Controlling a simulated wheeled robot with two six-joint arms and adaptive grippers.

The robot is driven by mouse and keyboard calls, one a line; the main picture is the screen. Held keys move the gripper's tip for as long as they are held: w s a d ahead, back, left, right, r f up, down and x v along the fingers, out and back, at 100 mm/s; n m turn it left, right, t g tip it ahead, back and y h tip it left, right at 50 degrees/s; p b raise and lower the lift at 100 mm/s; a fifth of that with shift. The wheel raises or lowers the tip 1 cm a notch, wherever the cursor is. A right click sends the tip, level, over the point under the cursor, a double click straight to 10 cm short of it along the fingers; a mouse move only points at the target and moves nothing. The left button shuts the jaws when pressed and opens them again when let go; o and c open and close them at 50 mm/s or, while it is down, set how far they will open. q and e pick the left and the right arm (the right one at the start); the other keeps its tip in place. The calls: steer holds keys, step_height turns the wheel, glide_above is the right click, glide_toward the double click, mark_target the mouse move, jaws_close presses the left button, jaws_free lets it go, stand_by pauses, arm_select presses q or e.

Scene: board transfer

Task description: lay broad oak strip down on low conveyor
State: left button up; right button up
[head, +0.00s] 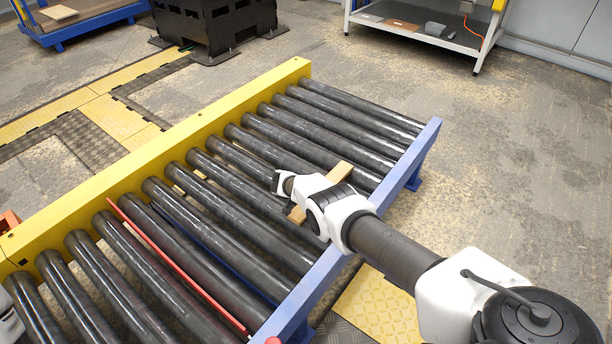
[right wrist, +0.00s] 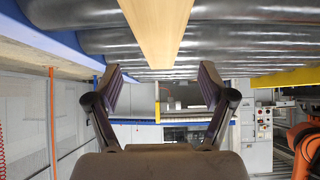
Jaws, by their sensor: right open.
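The oak strip (head: 341,171) lies across several dark rollers of the low conveyor (head: 195,127), near its blue side rail. In the head view my right wrist and gripper (head: 281,184) cover the strip's middle, and only its two ends show. In the right wrist view the strip (right wrist: 157,28) comes in from the top, with rollers behind it. My right gripper (right wrist: 162,88) is open, with its fingers spread to either side and no contact with the strip visible. My left gripper is not visible; only a white bit of my left arm shows at the left edge.
A blue rail (head: 352,238) and a yellow rail (head: 160,155) border the rollers. A thin red bar (head: 175,262) runs along the rollers at the near end. A black crate (head: 215,28) and a low shelf (head: 424,33) stand behind. The far rollers are bare.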

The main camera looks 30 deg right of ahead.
steer(key=p+v, duration=0.5)
steer(key=v, duration=0.2)
steer(key=s+a+n+t+y, duration=0.15)
steer(key=s+n, duration=0.75)
steer(key=s, duration=0.9)
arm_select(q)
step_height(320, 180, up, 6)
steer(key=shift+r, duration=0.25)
arm_select(e)
steer(key=s+a+r+n+g+y, duration=0.1)
steer(key=s+a+r+y, duration=0.1)
steer(key=s, duration=0.6)
steer(key=s+a+r+n+g+y, duration=0.1)
steer(key=s+a+r+g+y, duration=0.1)
steer(key=s+a, duration=0.3)
steer(key=s+a+r+n+g+y, duration=0.2)
steer(key=s+a+r+y, duration=0.1)
steer(key=s, duration=0.9)
steer(key=shift+s+a+r, duration=0.25)
steer(key=shift+a+r, duration=0.05)
steer(key=shift+r, duration=0.05)
